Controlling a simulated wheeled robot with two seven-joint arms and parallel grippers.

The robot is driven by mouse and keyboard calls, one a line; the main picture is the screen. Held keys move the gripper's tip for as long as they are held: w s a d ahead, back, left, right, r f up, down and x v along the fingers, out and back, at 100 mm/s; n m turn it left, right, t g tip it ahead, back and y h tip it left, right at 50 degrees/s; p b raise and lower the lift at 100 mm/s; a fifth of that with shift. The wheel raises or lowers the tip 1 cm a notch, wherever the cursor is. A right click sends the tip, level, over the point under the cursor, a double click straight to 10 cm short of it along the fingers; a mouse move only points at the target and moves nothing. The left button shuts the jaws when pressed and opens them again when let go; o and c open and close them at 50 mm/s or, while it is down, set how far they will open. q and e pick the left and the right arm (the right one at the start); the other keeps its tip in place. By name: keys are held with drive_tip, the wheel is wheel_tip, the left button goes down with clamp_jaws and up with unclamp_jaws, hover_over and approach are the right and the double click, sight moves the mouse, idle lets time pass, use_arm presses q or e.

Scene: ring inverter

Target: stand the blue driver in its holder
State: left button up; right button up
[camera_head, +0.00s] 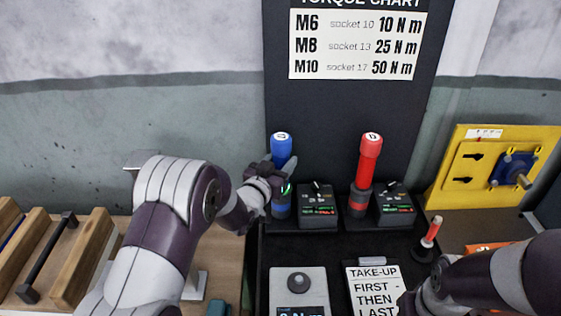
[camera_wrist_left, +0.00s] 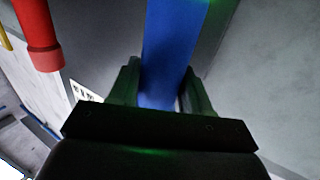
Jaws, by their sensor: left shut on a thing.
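The blue driver (camera_head: 281,146) is upright at the back of the dark bench, left of a small control box. My left gripper (camera_head: 282,178) is shut on its body, and the blue shaft fills the space between the fingers in the left wrist view (camera_wrist_left: 168,60). A dark, blue-banded holder (camera_head: 281,209) shows below the gripper. The gripper covers where driver and holder meet, so I cannot tell how deep the driver sits. My right arm's end (camera_head: 428,292) is at the lower right; its fingers cannot be made out.
A red driver (camera_head: 368,150) stands upright to the right, between two control boxes (camera_head: 317,205) (camera_head: 395,205). A small red-handled tool (camera_head: 432,232) stands farther right. A yellow panel (camera_head: 451,165) is at the far right. A take-up sign (camera_head: 371,286) lies in front. The torque chart board rises behind.

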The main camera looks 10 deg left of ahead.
drive_tip(key=shift+f, duration=0.2)
idle(0.6)
use_arm(q)
drive_tip(key=o, duration=1.4)
drive_tip(key=shift+s+f, duration=0.1)
drive_tip(key=shift+f, duration=0.15)
drive_tip(key=b+v, duration=0.2)
drive_tip(key=v, duration=1.1)
use_arm(e)
drive_tip(key=shift+f, duration=0.9)
use_arm(q)
drive_tip(key=s+a+f+n+g+y, duration=0.1)
drive_tip(key=s+a+f+g+y, duration=0.1)
drive_tip(key=f+g, duration=0.25)
drive_tip(key=s+a+f+n+g+y, duration=0.1)
drive_tip(key=s+a+f+g+y, duration=0.15)
drive_tip(key=f, duration=0.25)
drive_tip(key=s+d+r+g+p, duration=0.1)
drive_tip(key=s+g, duration=0.3)
drive_tip(key=s, duration=0.4)
drive_tip(key=s+d+r+n+g+p, duration=0.1)
drive_tip(key=s+r+g+p, duration=0.1)
drive_tip(key=s, duration=0.5)
drive_tip(key=shift+s+d+r+g+p, duration=0.35)
drive_tip(key=shift+g+p, duration=0.25)
drive_tip(key=shift+g, duration=0.8)
use_arm(e)
drive_tip(key=shift+r, duration=2.25)
